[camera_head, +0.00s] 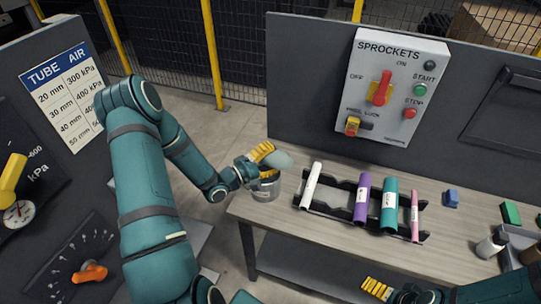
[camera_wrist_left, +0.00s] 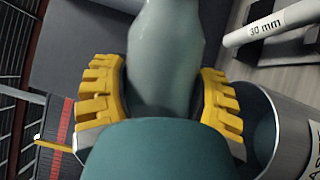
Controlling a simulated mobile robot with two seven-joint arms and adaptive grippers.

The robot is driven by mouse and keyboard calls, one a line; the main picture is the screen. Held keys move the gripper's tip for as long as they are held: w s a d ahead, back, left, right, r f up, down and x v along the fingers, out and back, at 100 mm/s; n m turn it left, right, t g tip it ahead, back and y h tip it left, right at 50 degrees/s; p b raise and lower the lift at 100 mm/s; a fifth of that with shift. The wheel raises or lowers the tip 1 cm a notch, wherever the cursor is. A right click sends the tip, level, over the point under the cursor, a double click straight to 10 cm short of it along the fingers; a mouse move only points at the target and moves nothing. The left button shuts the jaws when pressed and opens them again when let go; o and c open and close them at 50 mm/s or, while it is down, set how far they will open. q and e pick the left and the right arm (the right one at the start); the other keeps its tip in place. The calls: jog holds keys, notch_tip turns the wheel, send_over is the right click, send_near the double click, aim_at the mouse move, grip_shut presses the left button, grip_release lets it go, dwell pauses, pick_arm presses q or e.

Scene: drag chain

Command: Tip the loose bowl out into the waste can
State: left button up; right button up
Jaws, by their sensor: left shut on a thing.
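My left gripper (camera_head: 264,161) is shut on the pale grey-green bowl (camera_head: 279,160), off the left end of the bench. In the left wrist view the bowl (camera_wrist_left: 165,50) sits between the yellow fingers. The bowl looks tilted; its inside and any contents are hidden. The grey metal waste can (camera_head: 265,191) stands just below the gripper and bowl, beside the bench's left edge. It also shows in the left wrist view (camera_wrist_left: 292,135), right of the gripper. My right gripper (camera_head: 377,289) shows only its yellow fingers at the bottom edge; their opening is unclear.
A bench (camera_head: 340,245) carries a black rack (camera_head: 337,204) with white, purple, teal and pink tubes. A blue block (camera_head: 451,198), a green block (camera_head: 511,213) and a jar (camera_head: 491,245) are at the right. A sprockets control box (camera_head: 392,85) hangs on the grey panel behind.

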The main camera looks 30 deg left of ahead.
pick_arm(q)
jog(key=m, duration=0.1)
jog(key=d+m+g, duration=0.1)
jog(key=m, duration=0.2)
jog(key=shift+d+y, duration=0.25)
jog(key=shift+y, duration=0.05)
jog(key=shift+d+m+g+y, duration=0.1)
jog(key=shift+m+g+y, duration=0.45)
jog(key=shift+m, duration=0.65)
jog(key=m, duration=0.1)
jog(key=m+g+y, duration=0.1)
jog(key=shift+d+m, duration=0.2)
jog(key=shift+m, duration=0.2)
jog(key=shift+a+r+m+y+b, duration=0.15)
jog(key=shift+r+m+y+b, duration=0.2)
jog(key=shift+m+y, duration=0.15)
jog(key=shift+a+r+m+g+y+b, duration=0.25)
jog(key=shift+r+m+y+b, duration=0.25)
jog(key=shift+m, duration=0.4)
jog(key=shift+a+r+m+y+b, duration=0.3)
jog(key=shift+r+m+y+b, duration=0.45)
jog(key=shift+m+b, duration=0.25)
jog(key=shift+a+r+m+y+b, duration=0.2)
jog(key=shift+r+m+y+b, duration=0.3)
jog(key=shift+m+b, duration=0.15)
